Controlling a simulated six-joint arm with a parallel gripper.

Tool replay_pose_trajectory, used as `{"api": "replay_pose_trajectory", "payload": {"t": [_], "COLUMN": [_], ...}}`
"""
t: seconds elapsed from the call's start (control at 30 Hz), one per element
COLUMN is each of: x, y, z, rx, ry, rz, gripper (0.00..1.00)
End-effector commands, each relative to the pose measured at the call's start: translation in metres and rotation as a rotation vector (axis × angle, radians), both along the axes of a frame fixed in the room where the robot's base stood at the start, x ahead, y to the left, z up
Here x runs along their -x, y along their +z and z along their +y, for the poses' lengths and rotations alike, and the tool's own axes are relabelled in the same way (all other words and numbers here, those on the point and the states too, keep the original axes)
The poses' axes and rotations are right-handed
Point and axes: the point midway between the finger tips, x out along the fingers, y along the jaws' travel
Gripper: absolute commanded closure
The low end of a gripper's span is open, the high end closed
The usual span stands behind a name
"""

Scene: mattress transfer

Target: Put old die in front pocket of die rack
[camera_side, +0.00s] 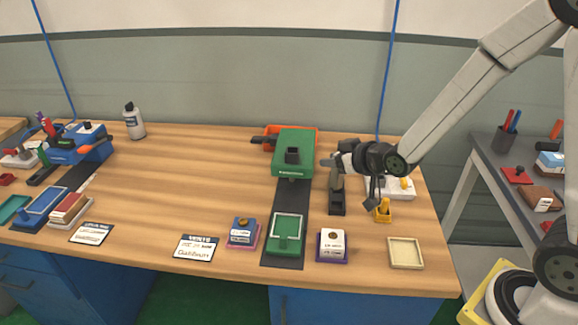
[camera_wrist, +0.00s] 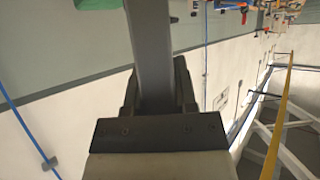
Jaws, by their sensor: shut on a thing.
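My gripper (camera_side: 333,163) is at the right of the bench, shut on a grey upright bar. The bar (camera_side: 336,182) stands over a black base (camera_side: 337,208); in the wrist view the grey bar (camera_wrist: 155,55) runs up between the fingers. A green press-like machine (camera_side: 293,153) stands left of it, with a green die-like block (camera_side: 286,234) in a pale frame on its black track. Two labelled blocks, a blue-and-pink one (camera_side: 242,236) and a purple-and-white one (camera_side: 332,246), sit near the front edge. I cannot tell which thing is the old die or the die rack.
A shallow cream tray (camera_side: 405,253) lies at front right. A yellow piece (camera_side: 383,211) and a white block (camera_side: 402,188) stand close right of the gripper. Label cards (camera_side: 196,247) lie along the front. The bench middle left is clear.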

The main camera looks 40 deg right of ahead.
Motion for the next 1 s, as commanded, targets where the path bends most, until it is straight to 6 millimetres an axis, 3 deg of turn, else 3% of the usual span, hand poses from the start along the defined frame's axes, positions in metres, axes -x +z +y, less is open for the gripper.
{"api": "replay_pose_trajectory", "payload": {"t": [0.3,1.0], "x": [0.0066,0.0063], "y": [-0.0131,-0.013], "z": [-0.0049,-0.0055], "rx": [-0.001,-0.001], "ry": [-0.059,-0.062], "rz": [-0.003,-0.003], "gripper": [1.0,1.0]}}
